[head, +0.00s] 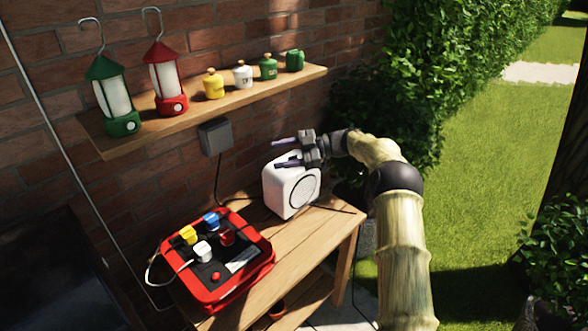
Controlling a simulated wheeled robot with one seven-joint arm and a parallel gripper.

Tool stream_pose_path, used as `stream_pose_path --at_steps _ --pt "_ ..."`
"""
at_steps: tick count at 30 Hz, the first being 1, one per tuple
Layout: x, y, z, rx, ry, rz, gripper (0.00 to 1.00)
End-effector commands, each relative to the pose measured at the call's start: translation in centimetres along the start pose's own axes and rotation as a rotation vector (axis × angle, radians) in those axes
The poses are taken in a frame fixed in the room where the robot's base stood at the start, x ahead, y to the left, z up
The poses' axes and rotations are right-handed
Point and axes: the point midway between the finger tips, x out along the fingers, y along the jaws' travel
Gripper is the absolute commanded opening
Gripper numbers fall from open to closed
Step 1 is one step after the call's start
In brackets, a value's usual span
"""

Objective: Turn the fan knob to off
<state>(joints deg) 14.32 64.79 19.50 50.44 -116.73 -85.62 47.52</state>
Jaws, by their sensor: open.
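A white box-shaped device with a round grille on its front (280,193), which looks like the fan, stands at the back of the wooden table (318,226). No knob can be made out on it; its top is partly covered by my gripper. My gripper (281,152) is just above the white device, with its two dark fingers apart and pointing left. Nothing shows between the fingers. I cannot tell whether they touch the device.
A red tray (262,277) with a black panel holds several coloured pieces and a red button. A grey wall box (215,136) has a cable hanging down. Above, a wooden shelf (200,112) carries two lanterns and several small canisters. Hedge stands behind; grass is at right.

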Motion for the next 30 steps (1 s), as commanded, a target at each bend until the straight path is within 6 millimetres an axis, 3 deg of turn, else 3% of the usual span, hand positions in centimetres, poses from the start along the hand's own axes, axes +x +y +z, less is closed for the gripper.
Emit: stream_pose_path --at_steps 10,14,17,20,23,26,29,30 --pt "2.4 4.8 -5.2 0.026 -0.053 0.37 0.56" --pt "1.6 5.9 -6.3 0.093 -0.15 0.584 0.56" --pt "0.0 5.4 -6.3 0.169 -0.255 0.737 0.56" --pt "-2.1 3.5 -5.8 0.269 -0.379 0.876 0.56" --pt "-4.6 0.1 -5.0 0.39 -0.518 0.993 0.56" --pt "-7.1 -4.8 -4.1 0.535 -0.664 1.086 0.56" --pt "-9.3 -11.2 -3.5 0.704 -0.81 1.148 0.56" --pt "-10.0 -14.2 -3.3 0.779 -0.867 1.162 0.56"
